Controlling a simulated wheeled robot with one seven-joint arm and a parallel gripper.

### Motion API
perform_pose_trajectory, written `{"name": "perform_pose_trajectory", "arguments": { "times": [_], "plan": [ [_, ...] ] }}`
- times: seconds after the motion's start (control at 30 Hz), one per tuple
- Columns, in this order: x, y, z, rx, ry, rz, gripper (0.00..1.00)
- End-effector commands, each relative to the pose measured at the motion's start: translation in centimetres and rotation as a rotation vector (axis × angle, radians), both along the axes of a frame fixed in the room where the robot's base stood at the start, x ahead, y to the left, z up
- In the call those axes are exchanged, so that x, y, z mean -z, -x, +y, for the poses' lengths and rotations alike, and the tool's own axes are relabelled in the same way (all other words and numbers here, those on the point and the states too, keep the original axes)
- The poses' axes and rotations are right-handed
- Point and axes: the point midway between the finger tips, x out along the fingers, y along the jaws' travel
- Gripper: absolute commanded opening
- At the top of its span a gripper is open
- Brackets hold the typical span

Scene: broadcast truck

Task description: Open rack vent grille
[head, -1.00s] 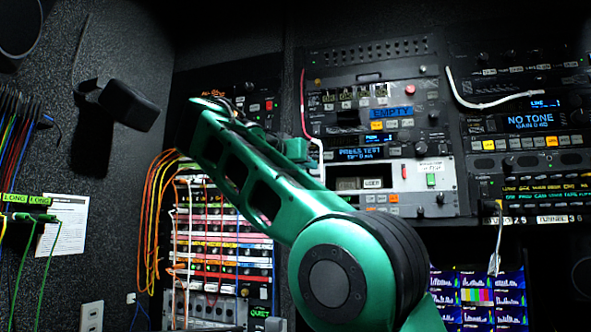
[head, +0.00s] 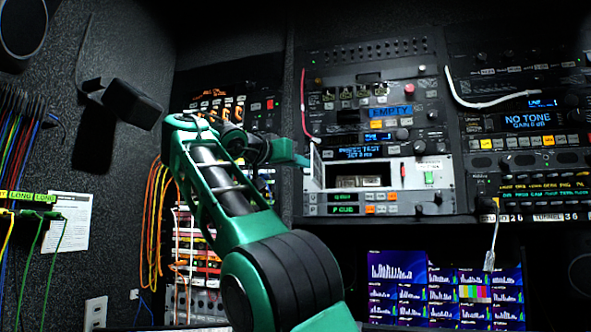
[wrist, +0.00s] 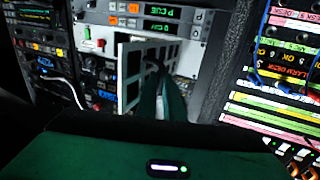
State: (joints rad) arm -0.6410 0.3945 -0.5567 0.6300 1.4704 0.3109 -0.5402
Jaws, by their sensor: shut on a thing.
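The vent grille (wrist: 133,72) is a light panel with dark slots. In the wrist view it stands swung out from the pale rack unit (wrist: 189,58). In the head view the grille (head: 317,167) shows as a narrow, nearly edge-on plate at the left of the rack unit (head: 443,190), with a dark recess (head: 358,182) exposed beside it. My gripper (wrist: 154,68) is shut on the grille, its green fingers at the grille's edge; their exact contact is partly hidden. In the head view my gripper (head: 304,161) reaches the grille from the left.
Orange cables (head: 155,220) hang left of my arm beside a colourful patch panel (wrist: 275,85). A red cable (head: 303,100) runs above the grille. A white cable (head: 490,102) crosses the right rack. Monitors (head: 440,290) glow below. A dark box (head: 130,100) juts from the left wall.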

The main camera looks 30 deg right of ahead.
Motion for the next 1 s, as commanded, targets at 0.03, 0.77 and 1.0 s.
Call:
{"name": "perform_pose_trajectory", "arguments": {
  "times": [0.03,0.77,1.0],
  "plan": [
    [-0.7,0.3,-0.4,0.003,0.014,-0.008,0.0],
    [-0.4,0.7,2.1,-0.004,0.01,-0.002,0.26],
    [-0.3,1.7,4.9,-0.003,0.009,-0.001,0.26]
  ]
}}
